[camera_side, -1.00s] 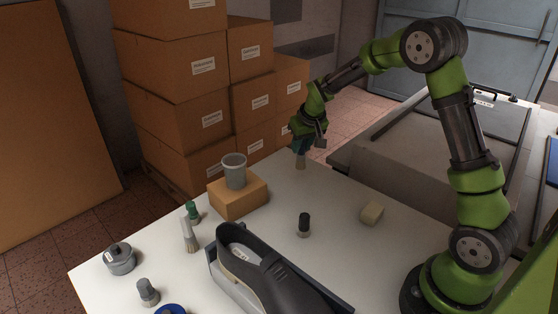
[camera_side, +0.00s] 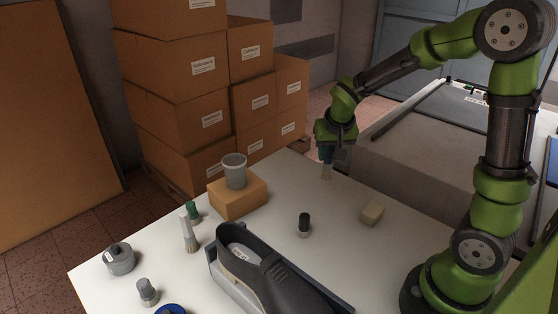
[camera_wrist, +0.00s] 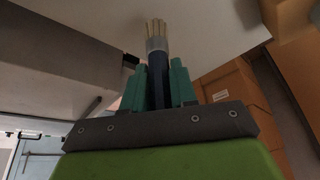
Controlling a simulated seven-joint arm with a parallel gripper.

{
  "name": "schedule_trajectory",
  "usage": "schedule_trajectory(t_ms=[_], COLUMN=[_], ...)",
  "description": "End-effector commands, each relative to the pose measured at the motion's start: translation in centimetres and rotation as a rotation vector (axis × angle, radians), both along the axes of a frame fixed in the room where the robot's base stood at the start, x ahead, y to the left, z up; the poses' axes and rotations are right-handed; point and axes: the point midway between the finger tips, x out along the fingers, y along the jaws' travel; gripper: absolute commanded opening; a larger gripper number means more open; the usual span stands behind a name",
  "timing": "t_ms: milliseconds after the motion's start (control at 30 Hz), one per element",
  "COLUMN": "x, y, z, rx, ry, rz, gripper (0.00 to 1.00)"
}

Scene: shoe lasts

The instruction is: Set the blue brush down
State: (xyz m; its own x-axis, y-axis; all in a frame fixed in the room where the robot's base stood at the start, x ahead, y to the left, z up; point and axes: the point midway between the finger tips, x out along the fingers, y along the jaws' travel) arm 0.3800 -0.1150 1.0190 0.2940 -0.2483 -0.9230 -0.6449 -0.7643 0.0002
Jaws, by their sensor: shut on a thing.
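The blue brush (camera_wrist: 156,58) is in my gripper (camera_wrist: 157,80), with its dark blue handle between the teal fingers and its pale bristles pointing away from the palm. In the side view my gripper (camera_side: 327,153) is at the far edge of the white table (camera_side: 345,256), and the brush (camera_side: 327,172) hangs below it, bristles down. I cannot tell from the pictures whether the bristles touch the table.
A cardboard box (camera_side: 238,197) with a grey cup (camera_side: 234,171) on it stands left of the gripper. A beige block (camera_side: 372,213), a black-topped brush (camera_side: 304,224) and a dark shoe (camera_side: 262,268) are nearer. The table around the beige block is clear.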

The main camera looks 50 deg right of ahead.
Motion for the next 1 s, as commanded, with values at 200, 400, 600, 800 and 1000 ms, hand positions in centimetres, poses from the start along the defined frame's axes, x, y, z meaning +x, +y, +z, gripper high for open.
schedule_trajectory(t_ms=[200,400,600,800,1000], x=[-0.1,-0.1,-0.1,-0.1,-0.1], y=[0.0,0.0,0.0,0.0,0.0], z=[-3.1,-5.8,-7.3,-7.2,-7.5], rx=[0.001,0.0,0.002,0.003,0.002], ry=[0.005,0.006,0.001,0.0,0.001], rz=[-0.007,-0.007,-0.007,-0.007,-0.007], gripper=[0.0,0.0,0.0,0.0,0.36])
